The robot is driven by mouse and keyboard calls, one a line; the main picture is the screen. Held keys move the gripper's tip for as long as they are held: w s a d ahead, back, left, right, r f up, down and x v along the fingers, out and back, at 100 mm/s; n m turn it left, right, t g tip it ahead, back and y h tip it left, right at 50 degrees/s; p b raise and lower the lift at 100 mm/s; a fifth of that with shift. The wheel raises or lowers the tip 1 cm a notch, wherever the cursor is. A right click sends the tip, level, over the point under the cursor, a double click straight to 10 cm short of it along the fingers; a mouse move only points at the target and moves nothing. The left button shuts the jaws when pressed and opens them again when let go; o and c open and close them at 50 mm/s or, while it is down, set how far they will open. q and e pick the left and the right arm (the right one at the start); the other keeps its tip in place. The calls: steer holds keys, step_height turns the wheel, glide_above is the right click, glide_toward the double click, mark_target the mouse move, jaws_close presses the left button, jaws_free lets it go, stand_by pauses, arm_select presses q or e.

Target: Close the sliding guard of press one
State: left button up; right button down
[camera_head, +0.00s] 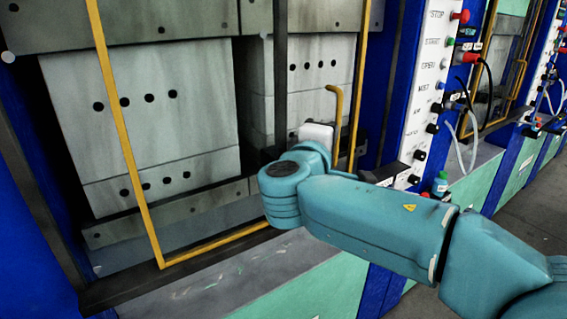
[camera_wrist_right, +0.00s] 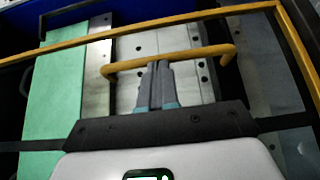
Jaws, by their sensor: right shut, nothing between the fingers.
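The sliding guard (camera_head: 130,150) of the near press is a yellow tubular frame standing across the front of the press opening. Its hooked yellow handle (camera_head: 336,100) stands near the frame's right upright. In the right wrist view the handle (camera_wrist_right: 190,57) is a bar bent at both ends, running across just past the fingertips. My right gripper (camera_wrist_right: 157,64) is shut and empty, its tips right at the bar's near side; I cannot tell if they touch. In the head view my right forearm and wrist hide the fingers. My left gripper is not in view.
Grey press blocks (camera_head: 150,110) with dark holes fill the opening. A white control panel (camera_head: 426,85) with knobs stands on the blue post to the right. A second press with a yellow guard (camera_head: 510,85) is farther right.

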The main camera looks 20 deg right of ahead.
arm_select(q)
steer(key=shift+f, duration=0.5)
arm_select(e)
steer(key=w+d, duration=0.3)
steer(key=d, duration=0.9)
steer(key=w+d, duration=0.4)
steer(key=d, duration=0.9)
steer(key=shift+r, duration=0.15)
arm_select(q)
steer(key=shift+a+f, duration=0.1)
